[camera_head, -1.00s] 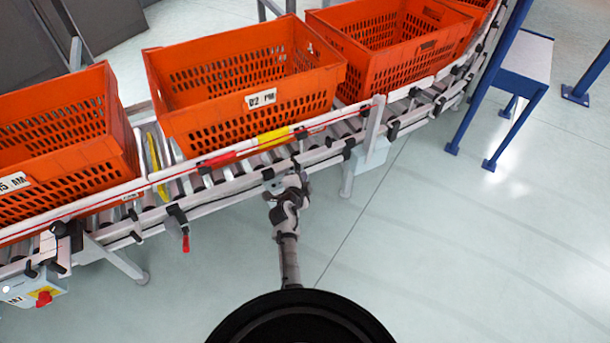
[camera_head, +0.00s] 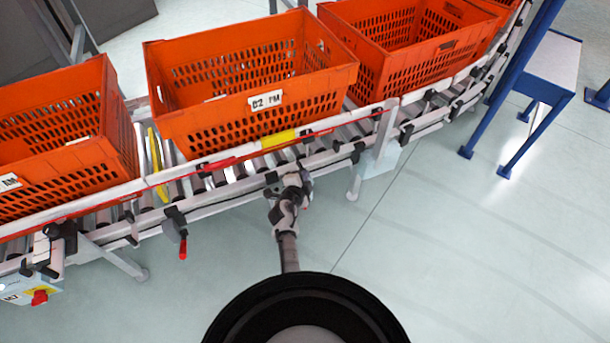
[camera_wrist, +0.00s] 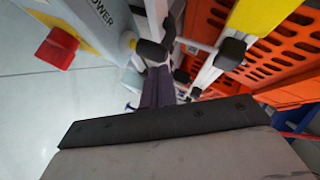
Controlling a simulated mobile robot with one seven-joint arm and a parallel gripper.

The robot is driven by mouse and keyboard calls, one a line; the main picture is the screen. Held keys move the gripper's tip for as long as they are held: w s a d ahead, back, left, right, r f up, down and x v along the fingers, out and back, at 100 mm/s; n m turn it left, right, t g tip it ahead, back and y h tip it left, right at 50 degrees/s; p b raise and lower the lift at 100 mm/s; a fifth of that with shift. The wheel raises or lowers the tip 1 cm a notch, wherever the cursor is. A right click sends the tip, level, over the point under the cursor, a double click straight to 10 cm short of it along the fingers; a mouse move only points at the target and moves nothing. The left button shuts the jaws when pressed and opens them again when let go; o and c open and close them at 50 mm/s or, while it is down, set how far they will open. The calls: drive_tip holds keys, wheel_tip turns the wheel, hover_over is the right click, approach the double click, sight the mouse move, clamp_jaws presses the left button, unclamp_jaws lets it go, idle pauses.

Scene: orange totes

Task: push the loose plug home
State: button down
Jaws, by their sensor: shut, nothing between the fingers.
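I cannot make out the loose plug for certain in either view. My gripper (camera_head: 292,180) is at the near rail of the roller conveyor (camera_head: 225,192), below the middle tote, in the head view. In the wrist view its dark fingers (camera_wrist: 158,88) are together with nothing between them. Beyond them are a black clamp (camera_wrist: 150,52) and pale rails. A grey box marked POWER (camera_wrist: 98,22) with a red knob (camera_wrist: 58,47) is at the upper left of the wrist view. Whether the fingers touch anything is unclear.
Orange totes stand on the conveyor: left (camera_head: 70,150), middle (camera_head: 215,130) and right (camera_head: 375,85). A red-handled clamp (camera_head: 183,248) hangs from the near rail. A control box (camera_head: 18,290) is at lower left. A blue stand (camera_head: 545,70) is at right. The near floor is open.

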wheel_tip(320, 180, down, 2)
drive_tip(key=b, duration=0.4)
drive_tip(key=shift+f, duration=0.15)
drive_tip(key=shift+r, duration=0.2)
drive_tip(key=shift+s+d, duration=0.1)
